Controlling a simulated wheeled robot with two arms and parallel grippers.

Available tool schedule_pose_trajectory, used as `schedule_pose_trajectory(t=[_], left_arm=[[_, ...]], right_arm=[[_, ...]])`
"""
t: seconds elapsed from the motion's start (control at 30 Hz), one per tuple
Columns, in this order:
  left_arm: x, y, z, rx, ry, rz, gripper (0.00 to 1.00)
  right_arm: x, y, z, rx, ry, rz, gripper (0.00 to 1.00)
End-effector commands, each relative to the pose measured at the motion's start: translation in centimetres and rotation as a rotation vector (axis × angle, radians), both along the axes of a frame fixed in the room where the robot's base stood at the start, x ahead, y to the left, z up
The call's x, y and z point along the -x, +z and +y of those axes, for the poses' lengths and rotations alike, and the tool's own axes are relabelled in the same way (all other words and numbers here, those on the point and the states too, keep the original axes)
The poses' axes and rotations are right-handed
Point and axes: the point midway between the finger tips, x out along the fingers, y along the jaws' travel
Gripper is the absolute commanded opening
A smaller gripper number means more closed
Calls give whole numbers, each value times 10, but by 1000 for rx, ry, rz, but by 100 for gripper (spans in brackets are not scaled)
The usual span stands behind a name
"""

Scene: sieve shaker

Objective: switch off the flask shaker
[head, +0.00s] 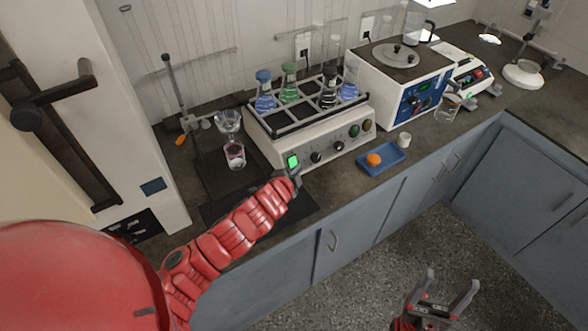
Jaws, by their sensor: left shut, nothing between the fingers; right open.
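The flask shaker (277,149) is a white box on the bench in the head view. Its rack holds several flasks with blue, green and dark contents. Its front panel has a lit green display (293,161), dark knobs (316,157) and round buttons (354,131) toward its right end. My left gripper (294,172) is shut and empty, just in front of the panel's left end by the display. I cannot tell whether it touches the panel. My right gripper (449,288) is open and empty, low over the floor and away from the bench.
A blue tray (381,164) with an orange object (374,159) lies right of the shaker, near a small white cup (404,140). A stand with a glass funnel (228,121) is at left. A white and blue device (411,97) stands at right. The floor is clear.

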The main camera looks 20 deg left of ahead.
Motion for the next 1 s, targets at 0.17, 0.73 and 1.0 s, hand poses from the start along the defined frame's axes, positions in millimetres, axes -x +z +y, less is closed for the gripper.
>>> schedule_pose_trajectory(t=[0.17, 0.73, 1.0], left_arm=[[-6, -8, 8, 2, 0, 1, 0], [-11, -22, 15, 1, 3, 2, 0], [-10, -17, 15, 0, 2, 1, 0]], right_arm=[[0, 5, 0, 0, 0, 0, 72], [0, -1, 0, 0, 0, 0, 72], [0, 3, 0, 0, 0, 0, 72]])
